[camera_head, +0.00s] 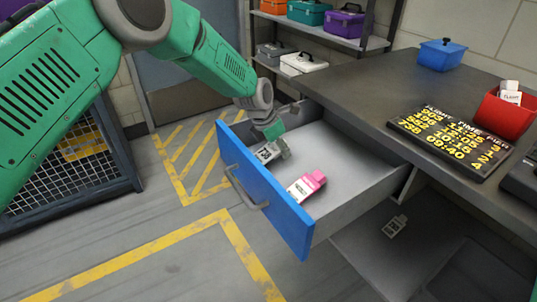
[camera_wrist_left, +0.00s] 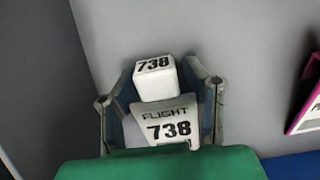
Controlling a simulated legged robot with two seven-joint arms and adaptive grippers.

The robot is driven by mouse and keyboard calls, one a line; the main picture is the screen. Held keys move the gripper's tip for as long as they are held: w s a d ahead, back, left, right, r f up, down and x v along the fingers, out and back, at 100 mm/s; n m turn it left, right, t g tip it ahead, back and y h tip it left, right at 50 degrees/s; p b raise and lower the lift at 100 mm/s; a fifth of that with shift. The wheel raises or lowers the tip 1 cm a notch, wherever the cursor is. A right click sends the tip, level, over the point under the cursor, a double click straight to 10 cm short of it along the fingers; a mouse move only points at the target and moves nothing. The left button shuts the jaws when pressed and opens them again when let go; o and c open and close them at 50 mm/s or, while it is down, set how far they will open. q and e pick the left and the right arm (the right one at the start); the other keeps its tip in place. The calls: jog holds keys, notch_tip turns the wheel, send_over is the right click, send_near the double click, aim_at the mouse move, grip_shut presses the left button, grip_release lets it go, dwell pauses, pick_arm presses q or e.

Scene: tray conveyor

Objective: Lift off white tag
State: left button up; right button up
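The white tag (camera_wrist_left: 170,122), marked FLIGHT 738 with a white block at its top, is at the inside of the open drawer. In the head view the tag (camera_head: 266,153) shows near the drawer's front left corner. My left gripper (camera_head: 277,138) reaches down to it from above. In the left wrist view the fingers of my left gripper (camera_wrist_left: 160,85) flank the tag on both sides and appear shut on its block. Whether it is clear of the drawer floor I cannot tell. My right gripper is not in view.
A pink-and-white tag (camera_head: 306,186) lies in the blue-fronted drawer (camera_head: 262,190) to the right; it also shows in the left wrist view. The desk (camera_head: 370,85) above holds a timetable board (camera_head: 450,138), a red bin (camera_head: 505,115) and a blue box (camera_head: 441,55).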

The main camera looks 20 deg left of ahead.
pick_arm(q)
jog(key=shift+r, duration=0.2)
grip_shut()
notch_tip(320, 180, up, 10)
jog(key=p, duration=0.2)
jog(key=shift+f+p, duration=0.15)
jog(key=shift+p, duration=0.25)
notch_tip(320, 180, up, 6)
jog(key=p, duration=0.7)
jog(key=shift+r+p, duration=0.25)
jog(key=shift+p, duration=0.1)
